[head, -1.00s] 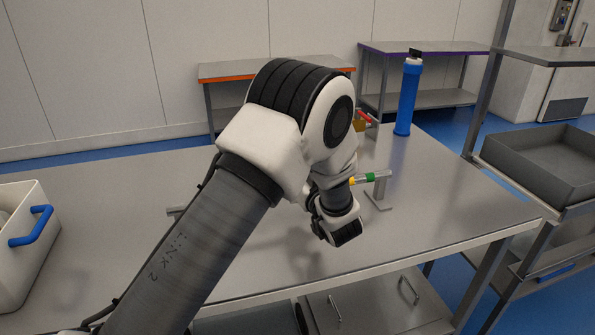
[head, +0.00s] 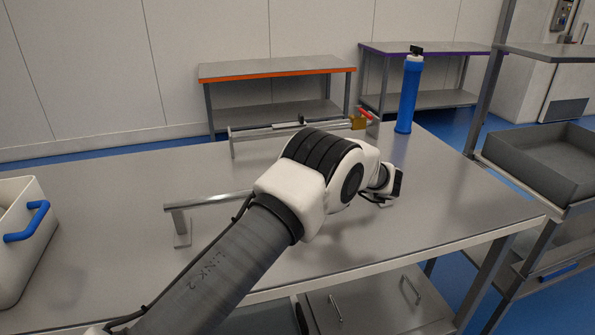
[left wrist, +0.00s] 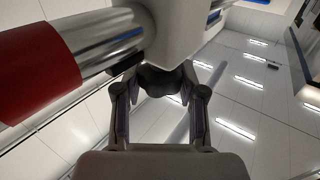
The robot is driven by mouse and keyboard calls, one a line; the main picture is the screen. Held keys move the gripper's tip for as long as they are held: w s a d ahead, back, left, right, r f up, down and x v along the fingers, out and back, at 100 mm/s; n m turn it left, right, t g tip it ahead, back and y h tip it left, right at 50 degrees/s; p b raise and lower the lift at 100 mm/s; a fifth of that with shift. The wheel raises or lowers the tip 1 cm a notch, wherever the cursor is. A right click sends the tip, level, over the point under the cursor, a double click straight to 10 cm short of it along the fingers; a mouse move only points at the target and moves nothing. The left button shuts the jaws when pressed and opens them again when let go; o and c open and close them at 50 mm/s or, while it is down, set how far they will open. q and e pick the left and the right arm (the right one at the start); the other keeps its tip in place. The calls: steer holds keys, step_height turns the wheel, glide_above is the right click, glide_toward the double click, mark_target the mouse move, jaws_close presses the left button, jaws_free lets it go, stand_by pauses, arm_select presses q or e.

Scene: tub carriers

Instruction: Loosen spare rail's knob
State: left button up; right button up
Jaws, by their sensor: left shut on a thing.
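The near rail (head: 212,198) is a metal bar on a short foot; its right part is hidden behind my arm. The far rail (head: 260,131) stands behind it, with a small dark part (head: 302,119), a brass block (head: 357,122) and a red tip (head: 367,112). In the left wrist view, my left gripper (left wrist: 163,84) is shut on a dark knob (left wrist: 166,79) under a pale grey body (left wrist: 190,35). A metal tube (left wrist: 105,38) with a red band (left wrist: 35,75) runs beside it. The fingers are hidden in the head view. My right gripper is not in view.
A blue bottle-like cylinder (head: 408,98) with a dark top stands at the table's back right corner. A white tub (head: 14,262) with a blue handle is at the left. A grey tray (head: 540,160) sits on the rack at right. The table's right front is clear.

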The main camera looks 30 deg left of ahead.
arm_select(q)
steer(key=shift+n+g, duration=0.4)
steer(key=shift+g, duration=0.2)
steer(key=o, duration=1.2)
steer(key=shift+a+f, duration=0.1)
steer(key=shift+a, duration=0.05)
step_height(320, 180, up, 10)
